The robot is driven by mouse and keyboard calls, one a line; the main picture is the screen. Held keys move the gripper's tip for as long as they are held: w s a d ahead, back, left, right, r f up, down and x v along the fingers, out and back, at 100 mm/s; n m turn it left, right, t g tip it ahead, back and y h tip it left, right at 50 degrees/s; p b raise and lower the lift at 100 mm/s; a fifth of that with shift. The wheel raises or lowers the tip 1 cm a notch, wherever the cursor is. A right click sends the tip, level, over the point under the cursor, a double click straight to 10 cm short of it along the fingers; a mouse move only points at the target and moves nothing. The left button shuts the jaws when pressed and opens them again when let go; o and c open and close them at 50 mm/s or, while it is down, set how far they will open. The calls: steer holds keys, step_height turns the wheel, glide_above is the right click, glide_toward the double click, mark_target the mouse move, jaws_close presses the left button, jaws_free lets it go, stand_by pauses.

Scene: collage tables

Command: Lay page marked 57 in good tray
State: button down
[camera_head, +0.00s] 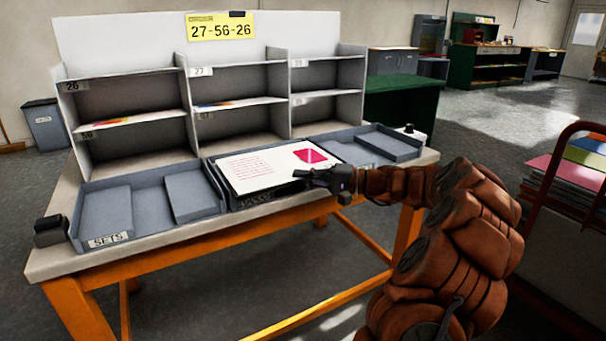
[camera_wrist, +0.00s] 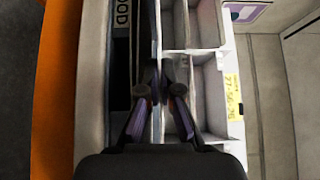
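A white page (camera_head: 262,172) with red text and a red picture shows over the middle tray (camera_head: 268,202); any number on it is too small to read. The tray's front label is partly hidden in the head view, and the wrist view shows "OOD" on it (camera_wrist: 122,14). My gripper (camera_head: 301,173) is at the page's right front edge, with its fingers close together (camera_wrist: 154,88) and apparently pinching that edge. The page is seen nearly edge-on in the wrist view. I cannot tell whether it touches the tray floor.
A grey shelf unit (camera_head: 205,60) with numbered slots stands behind, with coloured sheets in some slots and a yellow sign (camera_head: 220,27) reading 27-56-26. A tray marked SETS (camera_head: 110,240) is at left, another tray (camera_head: 395,146) at right. A red-railed cart (camera_head: 540,190) with coloured sheets stands at far right.

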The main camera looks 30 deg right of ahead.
steer(key=shift+f, duration=0.6)
steer(key=c, duration=1.2)
jaws_free()
steer(key=shift+c, duration=0.2)
steer(key=shift+d, duration=0.1)
steer(key=v, duration=1.2)
